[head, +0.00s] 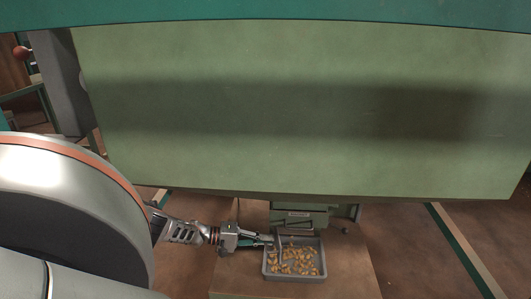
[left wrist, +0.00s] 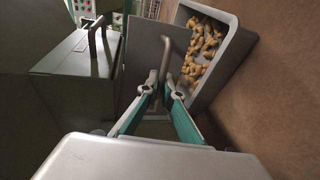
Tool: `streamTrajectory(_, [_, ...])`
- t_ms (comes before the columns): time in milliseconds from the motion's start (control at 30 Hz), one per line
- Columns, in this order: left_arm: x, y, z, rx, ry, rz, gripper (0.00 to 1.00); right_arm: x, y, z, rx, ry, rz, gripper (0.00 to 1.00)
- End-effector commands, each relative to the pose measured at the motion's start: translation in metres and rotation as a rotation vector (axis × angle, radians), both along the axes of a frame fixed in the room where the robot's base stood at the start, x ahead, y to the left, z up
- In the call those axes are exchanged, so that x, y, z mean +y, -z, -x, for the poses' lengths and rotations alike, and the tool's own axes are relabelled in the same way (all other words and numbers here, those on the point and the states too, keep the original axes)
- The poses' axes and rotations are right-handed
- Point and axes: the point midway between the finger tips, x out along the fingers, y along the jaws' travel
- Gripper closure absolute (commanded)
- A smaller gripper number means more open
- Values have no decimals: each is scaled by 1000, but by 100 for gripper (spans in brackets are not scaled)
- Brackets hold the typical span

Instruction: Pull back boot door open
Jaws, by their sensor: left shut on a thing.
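My left gripper (head: 268,241) reaches in low from the left, below the big green hopper. In the left wrist view its two fingertips (left wrist: 161,90) are closed on a grey bar handle (left wrist: 166,58). This handle stands in front of a flat grey-green panel (left wrist: 140,62), which looks like the boot door. How far the door stands open I cannot tell. In the head view the door is not clearly made out beside the gripper and tray. My right gripper is in neither view.
A grey tray (head: 267,275) of yellowish nuts (head: 298,261) lies close to the gripper on a brown board (head: 350,280). The large hopper face (head: 300,110) hangs above. A second box (left wrist: 75,75) with a handle (left wrist: 96,35) shows left in the wrist view.

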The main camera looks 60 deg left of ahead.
Motion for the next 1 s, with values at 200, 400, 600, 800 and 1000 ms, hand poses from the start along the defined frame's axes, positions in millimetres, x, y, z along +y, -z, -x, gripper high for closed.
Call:
streamTrajectory(200, [0, 1, 1, 1, 1, 0, 100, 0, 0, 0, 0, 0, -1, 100])
streamTrajectory(400, [0, 1, 1, 1, 1, 0, 77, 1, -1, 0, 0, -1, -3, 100])
streamTrajectory(600, [0, 0, 0, 1, 0, -1, 77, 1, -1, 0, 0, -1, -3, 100])
streamTrajectory(800, [1, 0, 3, 1, 0, -1, 77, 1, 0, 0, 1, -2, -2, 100])
streamTrajectory(1000, [9, -5, 26, 4, 2, -2, 77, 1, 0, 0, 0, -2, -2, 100])
